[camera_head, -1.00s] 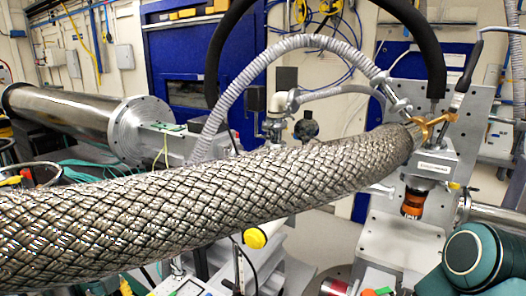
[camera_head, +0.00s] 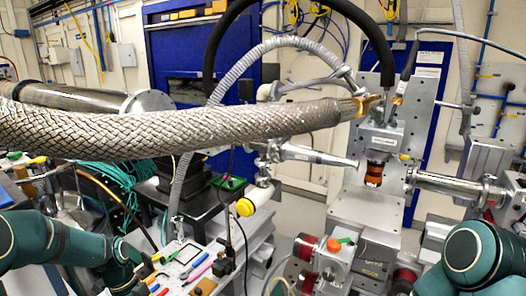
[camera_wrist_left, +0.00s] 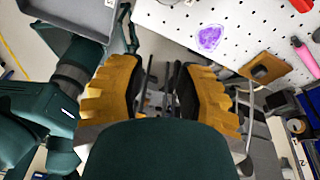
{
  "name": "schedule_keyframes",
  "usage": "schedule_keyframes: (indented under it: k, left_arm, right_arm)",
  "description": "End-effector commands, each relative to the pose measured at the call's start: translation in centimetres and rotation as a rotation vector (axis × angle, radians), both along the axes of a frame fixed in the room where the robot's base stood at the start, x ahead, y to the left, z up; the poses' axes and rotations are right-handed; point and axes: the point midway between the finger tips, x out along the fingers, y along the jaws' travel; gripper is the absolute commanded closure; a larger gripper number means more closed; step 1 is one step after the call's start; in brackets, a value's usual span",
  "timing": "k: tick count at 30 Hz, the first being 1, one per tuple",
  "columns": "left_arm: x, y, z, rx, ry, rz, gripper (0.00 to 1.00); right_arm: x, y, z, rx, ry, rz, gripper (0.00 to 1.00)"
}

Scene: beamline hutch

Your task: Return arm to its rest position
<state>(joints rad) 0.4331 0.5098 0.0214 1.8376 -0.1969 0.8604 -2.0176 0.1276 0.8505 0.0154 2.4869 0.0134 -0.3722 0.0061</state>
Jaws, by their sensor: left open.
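My left arm (camera_head: 50,243) comes in at the lower left of the head view, bent low beside the bench. In the left wrist view my left gripper (camera_wrist_left: 155,88) is open, with its yellow ribbed finger pads apart and nothing held between them. Its fingertips point past the edge of a white perforated board (camera_wrist_left: 185,30). My right arm (camera_head: 478,258) shows at the lower right of the head view as a teal rounded link; its gripper is out of frame.
A thick braided hose (camera_head: 190,130) crosses the head view above my arms. A tool board with colored markers (camera_head: 185,262) lies right of my left arm. A yellow-capped fitting (camera_head: 245,207) stands near it. A brown block (camera_wrist_left: 265,68) and pink marker (camera_wrist_left: 304,55) show in the wrist view.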

Motion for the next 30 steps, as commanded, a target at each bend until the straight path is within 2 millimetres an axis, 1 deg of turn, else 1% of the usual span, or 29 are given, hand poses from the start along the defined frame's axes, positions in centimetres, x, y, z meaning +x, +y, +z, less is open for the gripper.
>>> schedule_keyframes:
  k: [1, 4, 8, 9, 12, 14, 15, 18, 21, 24, 27, 30]
  left_arm:
    - [-0.1, -1.7, -1.4, -0.004, 0.010, 0.066, 0.66]
    - [-0.2, -5.0, -3.9, -0.009, 0.025, 0.250, 0.66]
    - [-1.0, -9.6, -7.1, -0.022, 0.060, 0.523, 0.66]
    - [-1.4, -11.0, -8.0, -0.028, 0.073, 0.611, 0.66]
    - [-2.7, -14.3, -10.0, -0.042, 0.114, 0.831, 0.66]
    - [-3.6, -16.1, -11.0, -0.051, 0.141, 0.963, 0.66]
    - [-4.3, -17.2, -11.6, -0.057, 0.162, 1.054, 0.66]
    - [-6.2, -19.8, -12.9, -0.074, 0.213, 1.276, 0.66]
    - [-8.2, -21.8, -13.9, -0.088, 0.266, 1.482, 0.66]
    - [-9.8, -23.1, -14.5, -0.102, 0.308, 1.653, 0.66]
    - [-10.9, -23.9, -14.7, -0.114, 0.337, 1.769, 0.66]
    - [-11.5, -24.2, -14.8, -0.121, 0.354, 1.837, 0.66]
  right_arm:
    - [0.0, 0.0, -0.1, 0.001, -0.001, 0.001, 0.53]
    - [0.0, 0.1, -0.2, 0.001, 0.000, 0.001, 0.53]
    - [-0.1, 0.0, -0.3, 0.001, 0.002, 0.002, 0.53]
    - [-0.1, 0.0, -0.3, 0.001, 0.002, 0.002, 0.53]
    - [-0.1, 0.0, -0.4, 0.001, 0.002, 0.002, 0.53]
    - [-0.1, 0.0, -0.5, 0.001, 0.003, 0.003, 0.53]
    - [-0.1, 0.1, -0.5, 0.001, 0.003, 0.003, 0.53]
    - [-0.2, 0.1, -0.6, 0.001, 0.004, 0.004, 0.53]
    - [-0.2, 0.1, -0.7, 0.001, 0.005, 0.004, 0.53]
    - [-0.2, 0.1, -0.7, 0.002, 0.006, 0.004, 0.53]
    - [-0.2, 0.1, -0.8, 0.001, 0.005, 0.005, 0.53]
    - [-0.2, 0.1, -0.8, 0.001, 0.005, 0.005, 0.53]
